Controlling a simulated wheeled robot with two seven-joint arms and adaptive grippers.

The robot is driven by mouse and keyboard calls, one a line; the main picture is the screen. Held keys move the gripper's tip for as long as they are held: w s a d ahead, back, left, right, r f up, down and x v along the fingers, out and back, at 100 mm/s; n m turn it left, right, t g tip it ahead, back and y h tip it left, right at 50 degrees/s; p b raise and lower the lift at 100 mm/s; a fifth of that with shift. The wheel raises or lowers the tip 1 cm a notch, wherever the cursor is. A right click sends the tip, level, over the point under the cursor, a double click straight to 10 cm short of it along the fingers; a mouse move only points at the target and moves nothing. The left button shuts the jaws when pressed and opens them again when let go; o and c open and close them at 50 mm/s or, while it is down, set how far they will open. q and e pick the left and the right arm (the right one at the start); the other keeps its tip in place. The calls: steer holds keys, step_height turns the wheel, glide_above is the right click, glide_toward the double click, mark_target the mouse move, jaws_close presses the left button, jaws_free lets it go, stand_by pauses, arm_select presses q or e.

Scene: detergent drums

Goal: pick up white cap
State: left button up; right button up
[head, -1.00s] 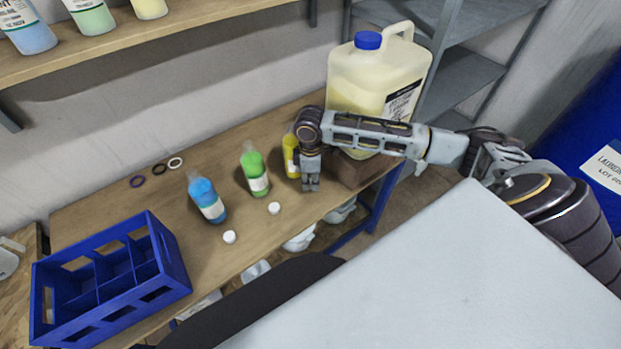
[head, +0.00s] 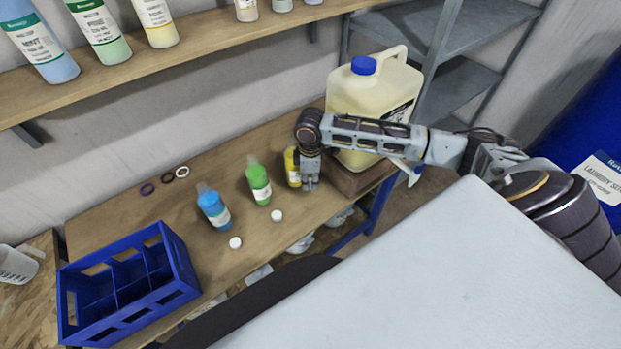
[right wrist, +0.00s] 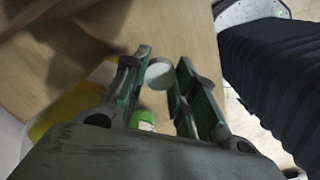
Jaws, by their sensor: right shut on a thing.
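A white cap (right wrist: 159,74) is between the fingertips of my right gripper (right wrist: 168,82) in the right wrist view. The fingers are shut on it. In the head view, my right gripper (head: 311,186) points down beside the yellow bottle (head: 292,167), near the table's front edge; the held cap cannot be made out there. Two other white caps lie on the table: one (head: 277,215) in front of the green bottle (head: 258,182), one (head: 235,243) in front of the blue bottle (head: 213,207). My left gripper is not in view.
A large jug (head: 368,95) with a blue lid stands on a wooden block (head: 352,181) behind my right forearm. A blue divided crate (head: 180,262) stands at the table's left. Several rings (head: 166,176) lie at the back. A shelf (head: 200,52) with bottles hangs above.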

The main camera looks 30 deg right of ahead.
mark_target(310, 182)
steer(key=shift+r+p, duration=2.15)
steer(key=shift+p, duration=0.05)
steer(key=shift+r, duration=2.55)
